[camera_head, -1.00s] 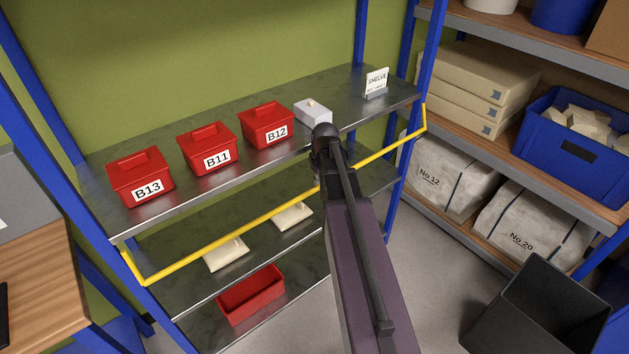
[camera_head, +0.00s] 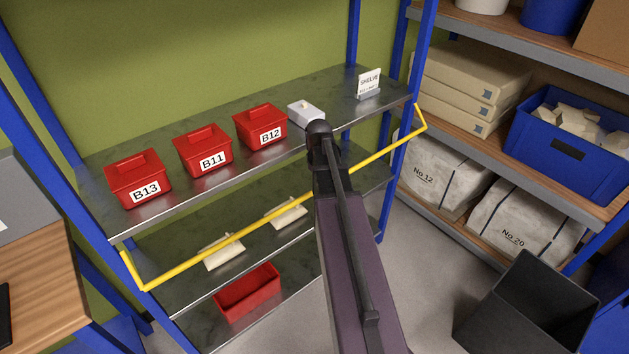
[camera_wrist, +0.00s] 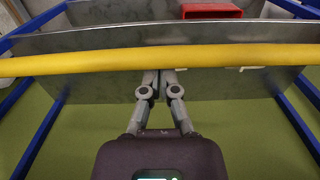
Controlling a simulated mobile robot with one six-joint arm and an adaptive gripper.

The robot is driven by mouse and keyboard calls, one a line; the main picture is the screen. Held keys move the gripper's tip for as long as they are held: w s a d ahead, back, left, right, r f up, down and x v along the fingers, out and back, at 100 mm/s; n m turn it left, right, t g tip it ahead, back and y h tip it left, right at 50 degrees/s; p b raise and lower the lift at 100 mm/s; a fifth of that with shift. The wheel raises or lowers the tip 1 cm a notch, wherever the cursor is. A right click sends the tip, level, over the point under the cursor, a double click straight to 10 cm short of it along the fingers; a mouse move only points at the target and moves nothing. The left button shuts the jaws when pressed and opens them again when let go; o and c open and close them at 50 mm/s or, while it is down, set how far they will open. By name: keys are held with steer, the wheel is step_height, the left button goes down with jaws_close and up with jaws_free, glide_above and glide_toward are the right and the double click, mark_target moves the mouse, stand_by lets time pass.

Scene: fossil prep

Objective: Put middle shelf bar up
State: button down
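The yellow middle shelf bar (camera_head: 270,222) spans the front of the shelf unit just below its upper visible shelf. Its short side arms slope outward and down from the posts. In the wrist view the bar (camera_wrist: 90,62) crosses the whole picture in front of my fingertips. My gripper (camera_wrist: 160,76) has its two fingers close together, with the bar lying across them and hiding the tips. The fingers do not straddle the bar; exact contact is hard to tell. In the head view my own arm hides the fingers.
Red bins B13 (camera_head: 138,179), B11 (camera_head: 203,152) and B12 (camera_head: 261,127), a grey box (camera_head: 306,113) and a small sign (camera_head: 369,83) stand on the shelf. An open red bin (camera_head: 247,293) sits lower. A black bin (camera_head: 527,310) stands on the floor at right.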

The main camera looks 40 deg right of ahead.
steer(key=s+r+p, duration=0.2)
steer(key=r+p, duration=0.1)
steer(key=shift+s+d+r, duration=0.1)
steer(key=shift+s+d, duration=0.1)
steer(key=shift+s+r+p, duration=0.2)
steer(key=shift+r+p, duration=0.5)
steer(key=shift+r, duration=0.05)
steer(key=shift+s+r+p, duration=0.15)
steer(key=shift+r+p, duration=0.55)
steer(key=shift+r, duration=0.1)
stand_by(0.5)
